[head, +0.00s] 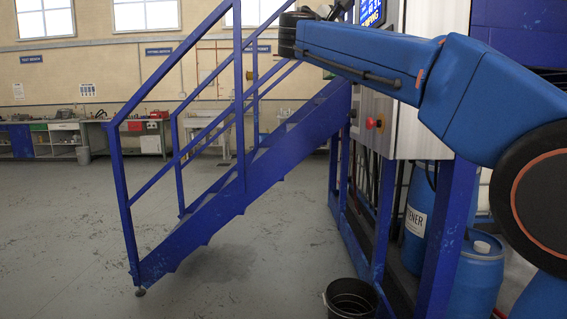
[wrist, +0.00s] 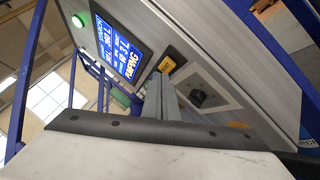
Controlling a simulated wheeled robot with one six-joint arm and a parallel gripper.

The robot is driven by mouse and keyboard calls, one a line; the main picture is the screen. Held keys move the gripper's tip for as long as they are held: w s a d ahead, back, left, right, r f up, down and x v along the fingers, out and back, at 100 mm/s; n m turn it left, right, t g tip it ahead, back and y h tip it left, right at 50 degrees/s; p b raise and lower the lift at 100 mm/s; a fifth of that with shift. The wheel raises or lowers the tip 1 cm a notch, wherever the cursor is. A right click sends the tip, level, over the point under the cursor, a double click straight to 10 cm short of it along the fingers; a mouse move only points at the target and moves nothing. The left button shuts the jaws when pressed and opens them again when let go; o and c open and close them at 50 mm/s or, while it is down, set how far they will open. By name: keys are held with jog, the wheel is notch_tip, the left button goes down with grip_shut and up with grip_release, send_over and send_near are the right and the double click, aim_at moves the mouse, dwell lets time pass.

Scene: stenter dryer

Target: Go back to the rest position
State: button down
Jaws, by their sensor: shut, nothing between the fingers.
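My gripper (wrist: 162,100) is shut and empty in the wrist view. Its grey fingers lie close together in front of a grey control panel (wrist: 225,60). The panel carries a lit blue screen (wrist: 120,46) with "PUMPING" on it, a green light (wrist: 78,21), a yellow label (wrist: 166,65) and a dark rotary knob (wrist: 198,97) on a light plate. The fingers appear between the screen and the knob; their distance from the panel is unclear. In the head view, my arm reaches left across the front of the control cabinet (head: 410,130), hiding part of it.
Blue metal stairs (head: 215,205) stand left of the cabinet, with handrails rising toward my wrist. Blue drums (head: 474,278) and a black bucket (head: 350,298) stand below. The floor at left is clear.

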jog(key=s+d+f+m+g+y, duration=0.2)
jog(key=s+d+f, duration=0.3)
jog(key=f, duration=0.5)
jog(key=s+d+f+m+g+y, duration=0.1)
jog(key=s+d+f+g+y, duration=0.25)
jog(key=f, duration=0.75)
jog(key=s+d+f+m+y, duration=0.2)
jog(key=s+d+f, duration=0.35)
jog(key=f, duration=0.45)
jog(key=s+a+f+m+g+y, duration=0.1)
jog(key=s+a+f+m+y, duration=0.1)
jog(key=s+f, duration=0.7)
jog(key=s+a+f+m+g+y, duration=0.1)
jog(key=s+f+m, duration=0.3)
jog(key=s+f, duration=0.5)
jog(key=s+a+f+m+g+y, duration=0.2)
jog(key=s+f+m+y, duration=0.2)
jog(key=s+f, duration=0.5)
notch_tip(320, 180, down, 7)
jog(key=shift+s+a+f, duration=0.2)
jog(key=shift+s+a, duration=0.1)
jog(key=shift+s, duration=0.05)
